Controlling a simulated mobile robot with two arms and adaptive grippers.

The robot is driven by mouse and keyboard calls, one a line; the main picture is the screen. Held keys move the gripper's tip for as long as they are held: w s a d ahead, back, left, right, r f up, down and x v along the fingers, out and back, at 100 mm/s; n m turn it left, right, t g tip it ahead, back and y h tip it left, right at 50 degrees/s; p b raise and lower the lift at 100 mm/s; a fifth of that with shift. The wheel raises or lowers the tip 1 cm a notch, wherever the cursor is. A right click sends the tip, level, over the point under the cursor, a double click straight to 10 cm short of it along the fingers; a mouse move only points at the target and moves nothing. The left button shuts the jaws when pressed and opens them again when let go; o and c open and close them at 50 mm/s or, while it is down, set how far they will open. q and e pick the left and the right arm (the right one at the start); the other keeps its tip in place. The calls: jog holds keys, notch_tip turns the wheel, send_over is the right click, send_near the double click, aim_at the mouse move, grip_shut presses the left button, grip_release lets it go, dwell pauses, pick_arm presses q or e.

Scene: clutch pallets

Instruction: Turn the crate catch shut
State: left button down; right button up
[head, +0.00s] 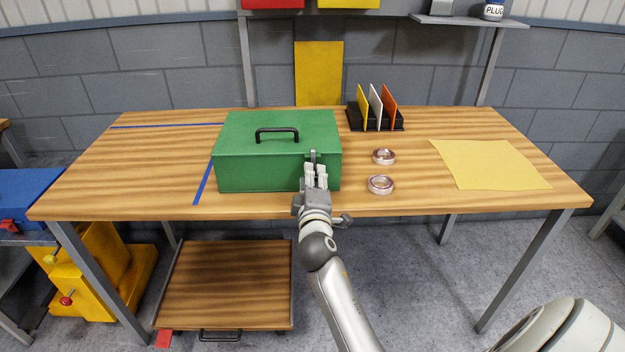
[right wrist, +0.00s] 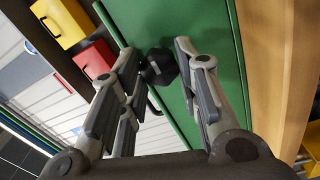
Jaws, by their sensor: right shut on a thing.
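The green crate (head: 265,165) stands on the wooden workbench with its lid down and a black handle (head: 277,131) on top. Its catch (head: 313,155) is at the front right, a small grey piece by the lid edge. In the right wrist view the catch (right wrist: 160,70) is a dark knob against the green wall (right wrist: 215,75). My right gripper (head: 316,170) is at the crate front, shut on the catch; its fingers (right wrist: 157,58) sit on either side of the knob. They partly hide the catch in the head view. My left gripper is out of view.
Two copper-coloured rings (head: 380,184) lie right of the crate. A black rack (head: 377,124) with upright coloured plates stands behind them. A yellow sheet (head: 490,164) lies at the right. The bench left of the crate is clear apart from blue tape (head: 203,183).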

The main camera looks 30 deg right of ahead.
jog(key=shift+f, duration=0.1)
jog(key=o, duration=1)
jog(key=shift+s, duration=0.1)
jog(key=v, duration=0.7)
jog(key=shift+s+a, duration=0.1)
jog(key=shift+s, duration=0.1)
